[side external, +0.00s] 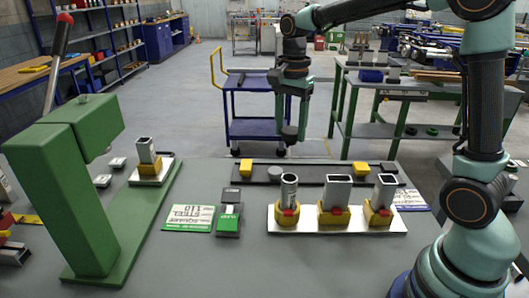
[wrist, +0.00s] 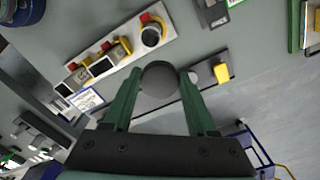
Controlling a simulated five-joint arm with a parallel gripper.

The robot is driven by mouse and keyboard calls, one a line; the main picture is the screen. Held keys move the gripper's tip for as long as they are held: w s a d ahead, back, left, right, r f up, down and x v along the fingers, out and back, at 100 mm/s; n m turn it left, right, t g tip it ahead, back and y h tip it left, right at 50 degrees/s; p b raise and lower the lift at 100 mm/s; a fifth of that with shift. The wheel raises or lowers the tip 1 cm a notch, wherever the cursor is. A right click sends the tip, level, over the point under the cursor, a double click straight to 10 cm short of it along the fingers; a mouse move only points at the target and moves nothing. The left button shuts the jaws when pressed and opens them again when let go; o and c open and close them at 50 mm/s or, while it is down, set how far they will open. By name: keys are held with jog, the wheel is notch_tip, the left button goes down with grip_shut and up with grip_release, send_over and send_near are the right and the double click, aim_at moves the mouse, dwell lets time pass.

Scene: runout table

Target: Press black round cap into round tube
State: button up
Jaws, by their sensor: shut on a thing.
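My gripper (side external: 291,128) is shut on the black round cap (wrist: 160,78), which sits between the green fingertips in the wrist view. In the side view the dark cap (side external: 289,132) hangs in the air above and behind the round tube. The round tube (side external: 289,188) stands upright in a yellow holder with a red clamp, leftmost on a white plate (side external: 345,222). Its round open end also shows in the wrist view (wrist: 152,36). The cap and tube are apart.
Two rectangular tubes (side external: 334,192) (side external: 384,190) stand beside the round tube. A dark rail (side external: 300,174) with yellow blocks (side external: 246,168) runs behind them. A green lever press (side external: 85,170) and another clamped tube (side external: 147,151) stand left. Cards and a small device (side external: 229,220) lie between.

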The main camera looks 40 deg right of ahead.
aim_at(291, 136)
jog(key=s+a, duration=0.2)
jog(key=shift+s+a+f, duration=0.2)
jog(key=shift+s+a, duration=0.1)
jog(key=shift+a, duration=0.05)
jog(key=shift+f, duration=0.1)
jog(key=shift+f, duration=2.85)
jog(key=shift+f, duration=0.85)
jog(key=shift+r, duration=0.15)
jog(key=shift+r, duration=0.45)
jog(key=shift+f, duration=0.55)
dwell(0.8)
